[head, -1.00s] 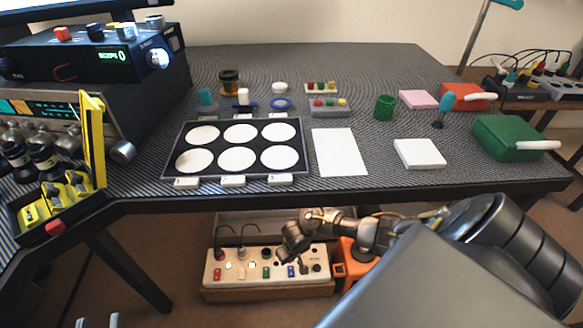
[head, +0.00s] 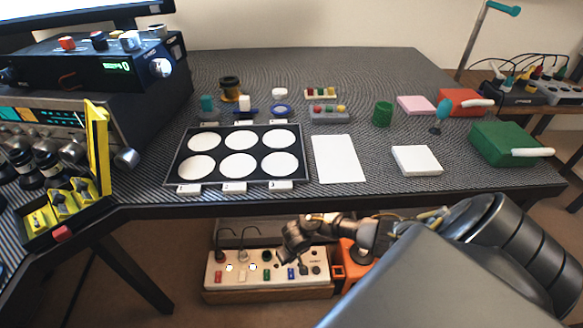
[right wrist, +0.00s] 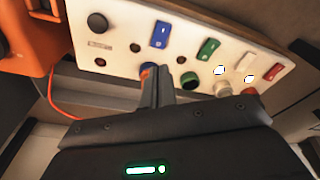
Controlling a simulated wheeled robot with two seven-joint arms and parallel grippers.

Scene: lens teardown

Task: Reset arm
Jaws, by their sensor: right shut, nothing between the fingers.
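My right arm reaches in from the right in the head view and bends below the table's front edge. My right gripper (head: 302,264) is at the white switch panel (head: 262,277) under the table. In the right wrist view the right gripper (right wrist: 157,76) is shut and empty, its fingers together in front of the panel (right wrist: 125,52). The fingertips overlap the panel's lower part, next to a blue round button (right wrist: 147,68); I cannot tell whether they touch it. The panel carries blue, green and red rocker switches, black knobs and two bright white lights. My left gripper is out of view.
An orange part (head: 352,262) stands just right of the panel. The table (head: 370,62) above holds a black tray with white circles (head: 176,171), a white sheet (head: 338,158), small coloured parts and a green box (head: 495,145). A yellow stand (head: 97,145) is at left.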

